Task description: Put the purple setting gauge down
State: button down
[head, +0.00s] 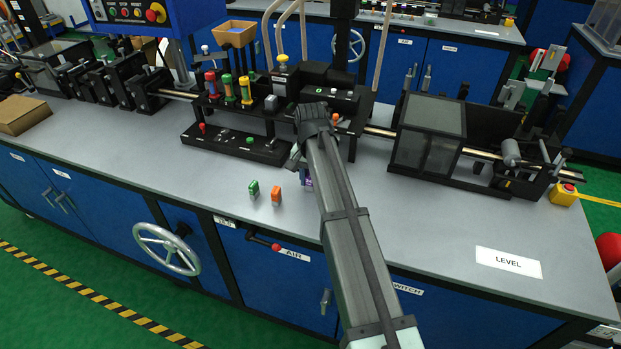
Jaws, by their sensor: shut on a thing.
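The purple setting gauge (308,181) shows only as a small patch beside my arm in the head view. Most of it is hidden behind the arm. My gripper (302,168) points down over the grey bench top (384,215) and is shut on the purple gauge. The fingertips are mostly hidden. I cannot tell whether the gauge touches the bench. A green gauge (253,188) and an orange gauge (276,196) stand upright on the bench just left of my gripper.
A black control strip (235,146) and a machine with coloured-topped cylinders (228,88) stand behind my gripper. A clear-covered box (429,131) is to the right. The bench is open left of the green gauge and around the LEVEL label (508,262).

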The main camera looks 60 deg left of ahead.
jog(key=shift+f, duration=0.15)
jog(key=c, duration=0.9)
grip_release()
jog(key=shift+o, duration=0.2)
notch_tip(320, 180, up, 12)
jog(key=shift+r, duration=0.2)
